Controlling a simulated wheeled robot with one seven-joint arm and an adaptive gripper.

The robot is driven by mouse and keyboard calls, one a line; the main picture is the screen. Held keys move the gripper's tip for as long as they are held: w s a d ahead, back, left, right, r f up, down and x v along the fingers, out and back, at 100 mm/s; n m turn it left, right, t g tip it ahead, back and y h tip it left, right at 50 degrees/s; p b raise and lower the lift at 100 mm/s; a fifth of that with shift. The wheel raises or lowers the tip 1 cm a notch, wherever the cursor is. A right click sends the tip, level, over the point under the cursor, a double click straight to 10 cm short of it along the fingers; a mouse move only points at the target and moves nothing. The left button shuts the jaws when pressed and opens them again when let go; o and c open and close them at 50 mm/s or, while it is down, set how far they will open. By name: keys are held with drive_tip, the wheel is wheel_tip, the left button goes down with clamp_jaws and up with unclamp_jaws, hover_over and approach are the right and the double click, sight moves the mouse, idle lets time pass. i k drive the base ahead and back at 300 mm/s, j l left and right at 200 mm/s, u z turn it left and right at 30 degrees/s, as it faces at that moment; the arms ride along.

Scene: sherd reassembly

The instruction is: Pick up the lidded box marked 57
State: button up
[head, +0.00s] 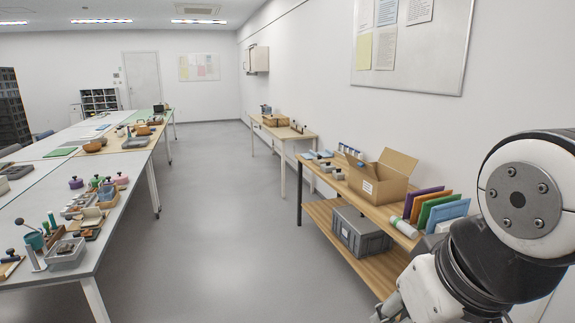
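I cannot read the number 57 on anything in the head view, so I cannot tell which thing is the box marked 57. A grey crate (360,233) that looks closed on top sits on the lower shelf of the wooden bench at right. Several small grey objects lie on the bench top at its far end; they are too small to tell if they are lidded boxes. My arm fills the lower right. A grey part at the bottom edge, left of my arm, seems to be my gripper (386,310); its fingertips are out of frame.
The wooden bench (318,210) along the right wall holds an open cardboard box (378,179), coloured panels (422,204) and a white roll (404,227). A long table (22,210) at left carries tools and trays. A smaller table (286,135) stands farther back. The grey floor (215,220) between is clear.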

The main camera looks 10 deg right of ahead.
sight(337, 174)
drive_tip(key=i+z, duration=0.25)
drive_tip(key=i, duration=0.35)
drive_tip(key=i+j+z, duration=0.1)
drive_tip(key=i+z, duration=0.2)
drive_tip(key=i, duration=0.25)
drive_tip(key=i+j, duration=0.15)
drive_tip(key=i, duration=0.35)
drive_tip(key=i+j, duration=0.15)
drive_tip(key=i, duration=0.35)
drive_tip(key=i+j+z, duration=0.1)
drive_tip(key=i, duration=0.45)
drive_tip(key=i+j, duration=0.3)
drive_tip(key=i, duration=0.2)
drive_tip(key=i+j, duration=0.2)
drive_tip(key=i, duration=0.3)
drive_tip(key=l+z, duration=0.05)
